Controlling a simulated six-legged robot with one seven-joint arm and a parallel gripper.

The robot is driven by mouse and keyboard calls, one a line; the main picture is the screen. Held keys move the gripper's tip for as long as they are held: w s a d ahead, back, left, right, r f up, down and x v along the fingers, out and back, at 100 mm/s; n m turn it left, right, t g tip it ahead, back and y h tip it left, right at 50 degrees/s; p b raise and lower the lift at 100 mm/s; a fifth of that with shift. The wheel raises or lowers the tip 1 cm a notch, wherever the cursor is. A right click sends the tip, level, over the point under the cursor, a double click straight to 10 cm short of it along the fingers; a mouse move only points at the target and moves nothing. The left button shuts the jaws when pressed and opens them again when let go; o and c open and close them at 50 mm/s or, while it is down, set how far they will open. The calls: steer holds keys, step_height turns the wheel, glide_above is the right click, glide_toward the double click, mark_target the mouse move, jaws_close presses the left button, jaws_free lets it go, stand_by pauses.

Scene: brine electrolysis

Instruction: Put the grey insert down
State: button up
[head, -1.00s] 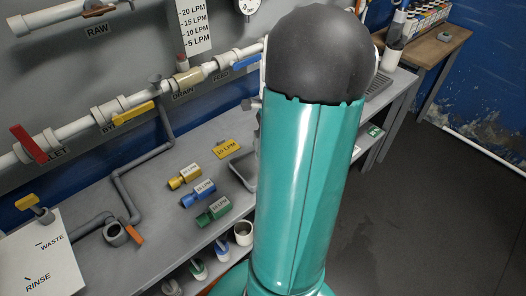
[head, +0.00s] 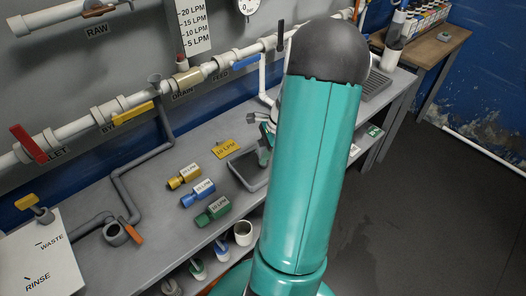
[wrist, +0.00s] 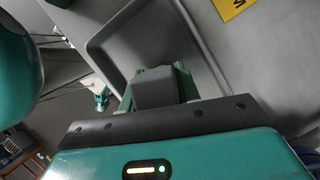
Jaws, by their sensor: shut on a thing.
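My gripper (head: 266,143) is low over the grey tray (head: 236,174) on the bench, partly hidden by my arm. In the wrist view, a grey block, which looks like the grey insert (wrist: 155,88), sits in the jaws between green parts. The jaws are shut on it. The tray (wrist: 96,50) lies just beyond and below it in that view. I cannot tell whether the insert touches the tray floor.
Yellow (head: 184,177), blue (head: 198,193) and green (head: 213,211) inserts lie left of the tray. A yellow 10 LPM tag (head: 225,149) lies behind them. Valved pipes (head: 135,103) run along the wall.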

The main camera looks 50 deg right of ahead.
steer(key=o, duration=1.1)
steer(key=shift+c, duration=0.2)
steer(key=v, duration=1.2)
steer(key=w+a+r+n+h, duration=0.1)
steer(key=w+a+r+n, duration=0.2)
steer(key=a, duration=0.4)
steer(key=w+a+r+n+h, duration=0.1)
steer(key=w+a+r+n, duration=0.15)
steer(key=a+n, duration=0.35)
steer(key=w+a+r+n+h, duration=0.1)
steer(key=a+r+n, duration=0.25)
steer(key=a, duration=0.45)
steer(key=s+a+r+n+t, duration=0.1)
steer(key=s+a+n, duration=0.2)
steer(key=a+n, duration=0.3)
steer(key=s+a+r+n+t, duration=0.1)
steer(key=s+a+r+n, duration=0.1)
steer(key=a+n, duration=0.5)
steer(key=s+a, duration=0.1)
steer(key=a, duration=0.4)
steer(key=shift+s+a+r+t, duration=0.15)
steer(key=shift+a+r+t, duration=0.15)
steer(key=shift+r+t, duration=0.1)
